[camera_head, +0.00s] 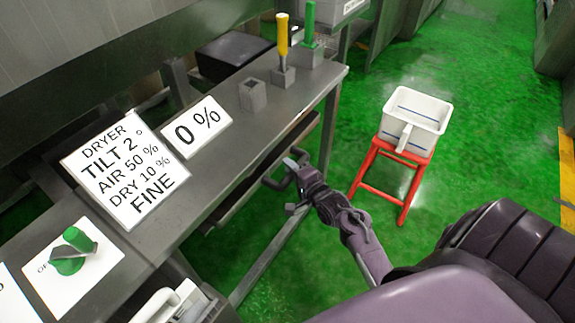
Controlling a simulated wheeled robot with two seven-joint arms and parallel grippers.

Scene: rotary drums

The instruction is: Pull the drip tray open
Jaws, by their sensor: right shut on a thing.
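The drip tray (240,192) is a dark, flat tray under the front edge of the grey metal table. A dark bar handle (268,184) stands out from its front. My right gripper (288,178) reaches in from the lower right and is shut on this handle. The fingertips are small here and partly hide the handle. Most of the tray is hidden beneath the tabletop.
The table (222,140) carries a sign reading DRYER (125,170), a "0 %" card (196,127), a green knob (74,250) and a yellow-handled tool (283,40). A red stool (407,165) bears a white bin (415,112). Green floor lies clear between table and stool.

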